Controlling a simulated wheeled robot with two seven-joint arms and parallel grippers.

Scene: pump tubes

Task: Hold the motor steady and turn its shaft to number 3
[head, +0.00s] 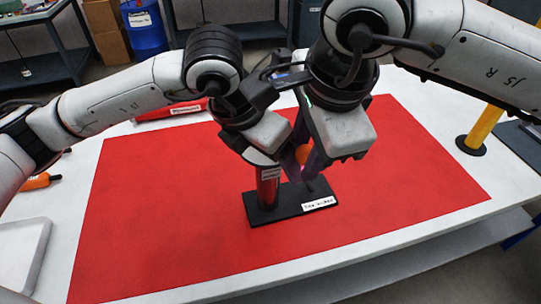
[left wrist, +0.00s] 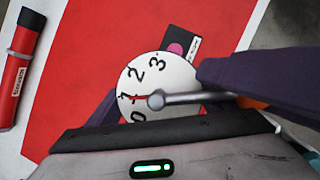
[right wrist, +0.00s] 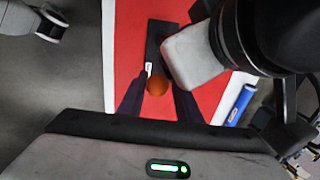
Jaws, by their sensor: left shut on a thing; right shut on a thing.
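The motor (head: 268,187) is a red upright cylinder on a black base plate (head: 262,216). Its white dial (left wrist: 170,72) reads 0, 1, 2 and 3, and the red pointer (left wrist: 138,98) is at 1. A grey metal crank (left wrist: 195,98) reaches from the dial's hub towards an orange knob (right wrist: 157,85). My left gripper (head: 266,160) is shut around the motor's upper part, just under the dial; its grip is partly hidden. My right gripper (right wrist: 158,100) is shut on the orange knob, with a dark finger on each side. The dial is hidden in the head view.
The red mat around the base is mostly clear. A red labelled cylinder (left wrist: 17,72) lies at the mat's back edge, and a blue one (right wrist: 241,104) shows in the right wrist view. A yellow post (head: 486,124) stands at right, a white tray (head: 22,250) at left. My two wrists are very close together.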

